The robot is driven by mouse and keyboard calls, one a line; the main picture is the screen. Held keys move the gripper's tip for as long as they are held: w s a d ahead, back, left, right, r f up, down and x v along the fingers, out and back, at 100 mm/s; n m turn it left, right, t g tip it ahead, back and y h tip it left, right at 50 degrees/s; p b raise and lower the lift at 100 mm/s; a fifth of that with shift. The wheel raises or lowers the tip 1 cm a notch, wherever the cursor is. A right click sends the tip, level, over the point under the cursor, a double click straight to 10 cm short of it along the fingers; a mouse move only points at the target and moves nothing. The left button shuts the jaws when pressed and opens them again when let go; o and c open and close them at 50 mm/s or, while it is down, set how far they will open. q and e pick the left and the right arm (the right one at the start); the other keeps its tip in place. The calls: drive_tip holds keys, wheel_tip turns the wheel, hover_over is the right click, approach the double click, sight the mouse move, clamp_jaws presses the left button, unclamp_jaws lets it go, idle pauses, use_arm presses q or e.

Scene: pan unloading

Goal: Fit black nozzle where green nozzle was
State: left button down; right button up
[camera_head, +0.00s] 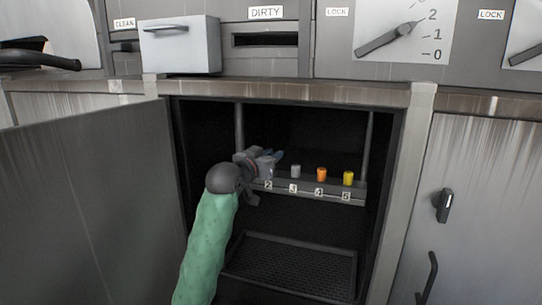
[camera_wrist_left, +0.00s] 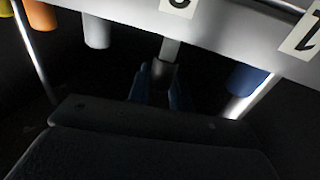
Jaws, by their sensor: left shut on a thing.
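A grey rack (camera_head: 325,191) with numbered slots stands inside the open cabinet; its edge crosses the top of the left wrist view (camera_wrist_left: 225,30). My left gripper (camera_head: 276,156) is at the rack's left end, by label 2. In the left wrist view, its blue fingertips (camera_wrist_left: 160,82) are closed around a dark grey nozzle-like piece (camera_wrist_left: 163,70), just below a lighter grey stem under the rack. Its exact colour and seating are hard to tell. A blue nozzle (camera_wrist_left: 246,79) hangs near label 1. No green nozzle shows. My right gripper is not in view.
A white nozzle (camera_head: 295,171), an orange nozzle (camera_head: 321,174) and a yellow nozzle (camera_head: 348,178) stand at slots 3, 4 and 5. A perforated tray (camera_head: 290,272) lies below. The open door (camera_head: 85,205) is left. A drawer (camera_head: 180,45) juts out above.

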use_arm(q)
drive_tip(key=shift+f, duration=1.2)
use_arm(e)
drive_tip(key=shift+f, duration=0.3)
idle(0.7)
use_arm(q)
drive_tip(key=c, duration=1.2)
unclamp_jaws()
drive_tip(key=b+v, duration=0.3)
drive_tip(key=v, duration=0.5)
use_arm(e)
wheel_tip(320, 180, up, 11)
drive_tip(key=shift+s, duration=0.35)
use_arm(q)
drive_tip(key=shift+f, duration=0.15)
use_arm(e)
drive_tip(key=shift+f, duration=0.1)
